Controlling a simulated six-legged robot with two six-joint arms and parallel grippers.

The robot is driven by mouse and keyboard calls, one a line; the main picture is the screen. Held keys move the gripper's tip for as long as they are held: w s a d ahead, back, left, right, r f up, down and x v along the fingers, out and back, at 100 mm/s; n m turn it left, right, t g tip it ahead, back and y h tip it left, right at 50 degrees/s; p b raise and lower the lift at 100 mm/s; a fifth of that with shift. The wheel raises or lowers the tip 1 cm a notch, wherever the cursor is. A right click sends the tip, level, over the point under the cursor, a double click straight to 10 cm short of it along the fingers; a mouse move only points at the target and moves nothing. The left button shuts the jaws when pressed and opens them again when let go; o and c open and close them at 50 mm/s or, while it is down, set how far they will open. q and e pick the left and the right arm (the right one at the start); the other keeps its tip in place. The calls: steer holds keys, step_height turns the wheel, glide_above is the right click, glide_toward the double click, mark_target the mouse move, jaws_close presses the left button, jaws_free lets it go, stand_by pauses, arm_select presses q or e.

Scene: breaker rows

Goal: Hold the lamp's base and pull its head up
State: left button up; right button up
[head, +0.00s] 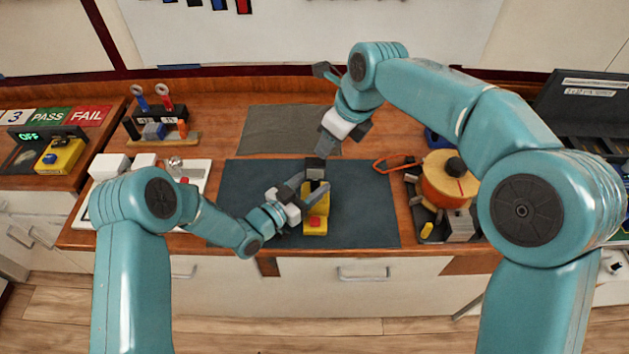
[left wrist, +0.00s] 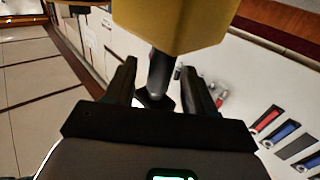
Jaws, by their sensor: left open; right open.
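The lamp stands on the dark mat (head: 365,205), with a yellow base (head: 316,227) that has a red button in front and a dark head (head: 316,170) on top. My left gripper (head: 311,191) is open, with its fingers at the lamp's upper part, just below the head. In the left wrist view a yellow block (left wrist: 175,22) and a dark post (left wrist: 160,75) show at the open jaws; contact is unclear. My right gripper (head: 323,148) is open and points down just above the lamp head. Its fingertips are partly hard to make out.
An orange round device (head: 447,180) with a cable stands right of the mat. A rack with red and blue tools (head: 160,118) stands at the back left, near a white tray (head: 198,170). A grey mat (head: 285,128) lies clear behind.

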arm_select(q)
steer(key=shift+w+d, duration=0.3)
steer(key=shift+w, duration=0.1)
steer(key=shift+d, duration=0.2)
